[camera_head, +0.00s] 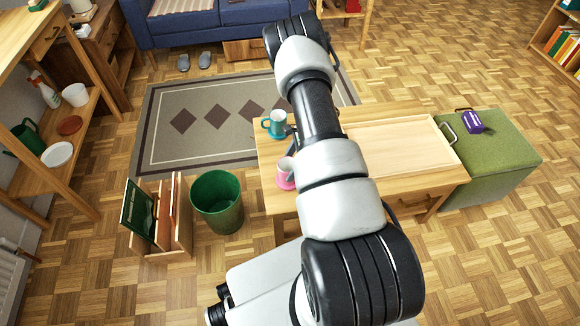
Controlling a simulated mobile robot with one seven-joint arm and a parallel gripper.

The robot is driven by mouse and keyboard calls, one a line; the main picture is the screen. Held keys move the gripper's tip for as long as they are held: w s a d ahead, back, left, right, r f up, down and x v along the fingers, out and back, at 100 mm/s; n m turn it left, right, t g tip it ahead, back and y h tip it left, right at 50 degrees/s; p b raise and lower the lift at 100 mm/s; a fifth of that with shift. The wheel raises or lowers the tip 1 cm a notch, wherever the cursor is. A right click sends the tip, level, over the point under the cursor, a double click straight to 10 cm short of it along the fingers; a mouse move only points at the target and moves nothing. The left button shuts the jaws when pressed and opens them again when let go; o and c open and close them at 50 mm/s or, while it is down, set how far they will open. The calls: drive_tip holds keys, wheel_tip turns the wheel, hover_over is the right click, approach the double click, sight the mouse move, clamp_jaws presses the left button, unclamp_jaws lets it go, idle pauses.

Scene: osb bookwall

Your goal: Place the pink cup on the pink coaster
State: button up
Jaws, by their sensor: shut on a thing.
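The pink cup (287,166) is at the left end of the wooden table, partly covered by my arm. A brighter pink patch, apparently the pink coaster (283,183), shows directly below it. I cannot tell whether the cup touches the coaster or is held just above it. A small dark part of my gripper (291,131) shows at the left edge of my arm, between the teal cup (277,121) and the pink cup. The fingertips are hidden behind the arm. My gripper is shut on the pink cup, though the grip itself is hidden.
The teal cup stands close behind the pink cup. A wooden tray (425,143) with metal handles covers the table's right part. A green ottoman (500,160) carrying a purple box (463,121) adjoins the table. A green bin (217,205) stands on the floor to the left.

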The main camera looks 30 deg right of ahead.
drive_tip(key=shift+r, duration=0.15)
drive_tip(key=shift+f, duration=0.2)
drive_tip(key=o, duration=1.2)
